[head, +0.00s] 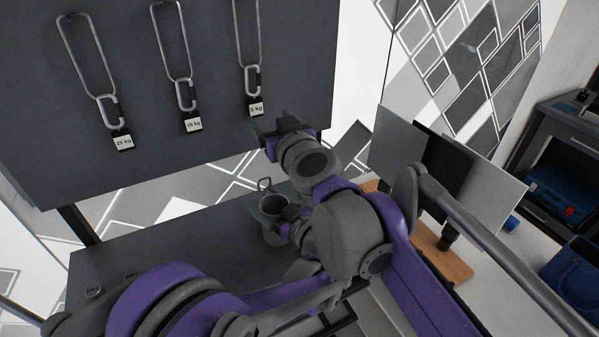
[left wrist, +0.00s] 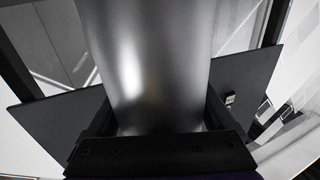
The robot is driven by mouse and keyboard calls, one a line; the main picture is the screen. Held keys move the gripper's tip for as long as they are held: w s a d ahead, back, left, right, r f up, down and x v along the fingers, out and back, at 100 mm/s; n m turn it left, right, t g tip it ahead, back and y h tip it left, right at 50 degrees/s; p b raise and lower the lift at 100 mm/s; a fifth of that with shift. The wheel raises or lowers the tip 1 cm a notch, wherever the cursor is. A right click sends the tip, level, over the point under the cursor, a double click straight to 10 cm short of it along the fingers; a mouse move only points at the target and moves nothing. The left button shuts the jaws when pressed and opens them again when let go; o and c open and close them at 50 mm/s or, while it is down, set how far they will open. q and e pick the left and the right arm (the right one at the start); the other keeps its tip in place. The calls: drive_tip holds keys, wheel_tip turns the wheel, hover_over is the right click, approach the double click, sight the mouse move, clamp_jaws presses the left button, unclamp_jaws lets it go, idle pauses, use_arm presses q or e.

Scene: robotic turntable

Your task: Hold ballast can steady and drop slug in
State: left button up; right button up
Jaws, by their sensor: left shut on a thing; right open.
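The ballast can (head: 270,208) is a grey metal cylinder with an open top, near the right end of the dark table (head: 180,240). A metal loop (head: 264,184) shows at its far rim. My left gripper (head: 283,222) is shut on the can's side. In the left wrist view the can's smooth wall (left wrist: 150,60) stands between the two fingers (left wrist: 160,140). My right gripper (head: 274,130) is open above and beyond the can, close to the lower right corner of the dark panel. I cannot make out a slug in either view; the can's inside is dark.
The dark panel (head: 60,150) carries several hanging metal loops with carabiners and tags, among them 15 kg (head: 193,125) and 5 kg (head: 256,109). Small rings (head: 93,292) lie on the table's left. Monitors (head: 398,140) and a wooden board (head: 440,255) stand at right.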

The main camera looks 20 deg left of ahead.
use_arm(q)
drive_tip(key=o, duration=1.2)
drive_tip(key=shift+c, duration=0.2)
drive_tip(key=shift+d, duration=0.1)
drive_tip(key=v, duration=1.1)
drive_tip(key=shift+s+d, duration=0.25)
drive_tip(key=shift+d, duration=0.1)
